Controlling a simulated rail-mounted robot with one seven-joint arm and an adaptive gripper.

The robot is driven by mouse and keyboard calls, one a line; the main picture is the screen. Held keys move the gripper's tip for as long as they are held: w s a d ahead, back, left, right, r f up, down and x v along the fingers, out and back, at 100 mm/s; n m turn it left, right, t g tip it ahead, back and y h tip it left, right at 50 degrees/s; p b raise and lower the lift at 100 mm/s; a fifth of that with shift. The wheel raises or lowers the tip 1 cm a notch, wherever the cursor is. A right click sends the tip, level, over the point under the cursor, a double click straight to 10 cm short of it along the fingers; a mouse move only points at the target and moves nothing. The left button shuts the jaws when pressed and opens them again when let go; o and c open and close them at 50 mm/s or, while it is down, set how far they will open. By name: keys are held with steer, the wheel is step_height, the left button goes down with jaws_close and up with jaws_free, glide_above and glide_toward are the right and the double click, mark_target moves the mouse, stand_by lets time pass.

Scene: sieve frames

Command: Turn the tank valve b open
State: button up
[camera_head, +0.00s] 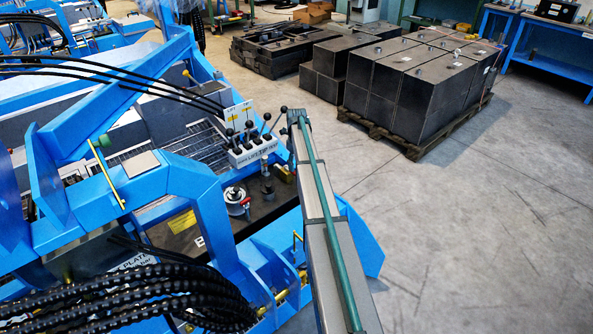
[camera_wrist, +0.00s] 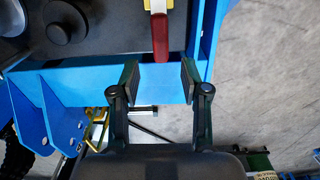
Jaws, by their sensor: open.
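In the wrist view a valve with a red handle (camera_wrist: 160,40) and a yellow body (camera_wrist: 158,5) shows at the top edge, over the dark tank top (camera_wrist: 115,30). My gripper (camera_wrist: 160,77) is open and empty; the handle's lower end lies just above the gap between its fingers in the picture, roughly centred. I cannot tell the height between them. In the head view a red handle (camera_head: 246,203) shows beside a pale cap, and a yellow part (camera_head: 284,174) sits close to my arm. No label tells which valve is b. My gripper is hidden in the head view.
A black round cap (camera_wrist: 68,22) lies left of the valve. A blue frame (camera_wrist: 90,82) runs below and right of the tank top. A lever bank (camera_head: 252,150) stands behind the tank. Black boxes on a pallet (camera_head: 405,148) stand farther off; the floor between is clear.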

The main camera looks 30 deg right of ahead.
step_height(320, 180, up, 8)
steer(key=shift+f, duration=0.15)
stand_by(0.5)
